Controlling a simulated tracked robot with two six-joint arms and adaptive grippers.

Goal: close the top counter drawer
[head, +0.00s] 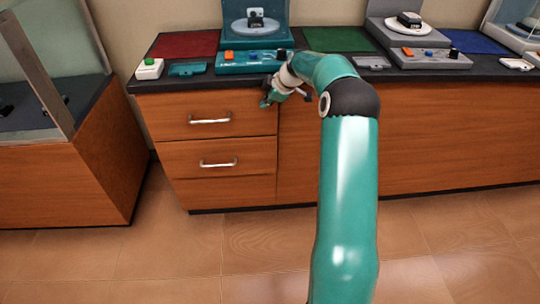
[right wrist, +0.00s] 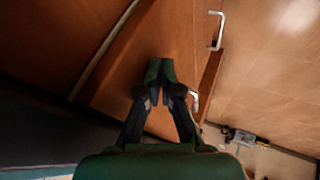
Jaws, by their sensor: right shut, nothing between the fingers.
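The top counter drawer (head: 170,119) is a wood-brown front with a pale metal bar handle (head: 210,120), left of centre in the head view. It looks flush or nearly flush with the counter; a small gap cannot be told. My right gripper (head: 266,99) is shut and empty, close to the drawer's upper right corner, just below the counter edge. In the right wrist view its fingers (right wrist: 160,75) are together against a brown wood background; contact cannot be told. A metal handle (right wrist: 194,101) is partly hidden behind the fingers. My left gripper is not in view.
A second drawer (head: 190,182) with a handle sits below. The dark countertop (head: 222,77) above carries a teal device (head: 252,62), a white box with a green button (head: 149,69) and coloured mats. A glass-topped wood case (head: 65,180) stands at left. The floor in front is clear.

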